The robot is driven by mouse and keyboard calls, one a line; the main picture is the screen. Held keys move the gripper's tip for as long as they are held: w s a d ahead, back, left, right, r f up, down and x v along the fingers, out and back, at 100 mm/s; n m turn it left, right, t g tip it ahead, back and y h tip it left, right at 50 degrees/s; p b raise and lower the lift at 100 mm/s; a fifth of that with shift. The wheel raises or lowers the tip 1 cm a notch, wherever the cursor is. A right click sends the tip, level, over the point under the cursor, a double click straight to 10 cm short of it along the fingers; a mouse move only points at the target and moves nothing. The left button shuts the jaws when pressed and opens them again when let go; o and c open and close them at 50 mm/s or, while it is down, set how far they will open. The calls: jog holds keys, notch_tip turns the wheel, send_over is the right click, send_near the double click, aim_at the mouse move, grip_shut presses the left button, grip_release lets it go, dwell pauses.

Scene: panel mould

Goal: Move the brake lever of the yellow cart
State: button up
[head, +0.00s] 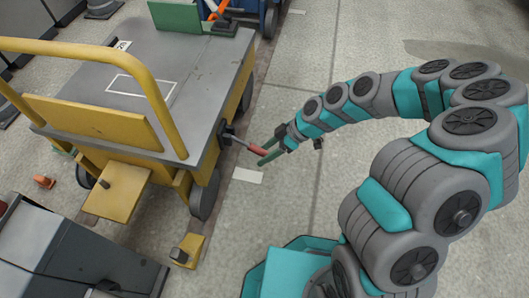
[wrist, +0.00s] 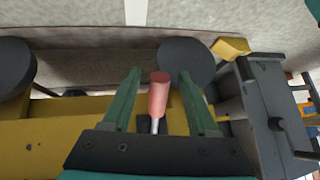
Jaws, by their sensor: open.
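The yellow cart (head: 120,131) stands on the left in the head view, with a grey deck. Its brake lever (head: 250,148), a thin metal rod with a red grip, sticks out from the cart's right side. My gripper (head: 266,152) is at the red end of the lever, with its green fingers apart. In the wrist view, the lever's red grip (wrist: 159,95) stands between the two open fingers of my gripper (wrist: 160,75), with gaps visible on both sides. The lever's base is partly hidden by my gripper there.
A yellow block (head: 187,250) lies on the floor by the cart's near wheel. A dark grey cabinet (head: 60,255) stands at the lower left, near a small orange cone (head: 43,182). A blue cart (head: 250,12) is behind. Floor right of the cart is clear apart from my arm.

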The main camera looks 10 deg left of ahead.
jog(key=v, duration=0.7)
jog(key=shift+p, duration=0.35)
jog(key=s+d+r+m+h, duration=0.45)
jog(key=s+d+r, duration=0.35)
jog(key=r, duration=0.4)
jog(key=s+d+r+m+h, duration=0.2)
jog(key=s+d+r+m, duration=0.1)
jog(key=s+d+m, duration=0.4)
jog(key=s+d+r+m+h, duration=0.1)
jog(key=s+d+r+m, duration=0.2)
jog(key=s+d+m, duration=0.5)
jog(key=s+a+r+n+p, duration=0.1)
jog(key=a+r+p, duration=0.2)
jog(key=r+p, duration=1.1)
jog(key=shift+s+a, duration=0.15)
jog(key=shift+a, duration=0.05)
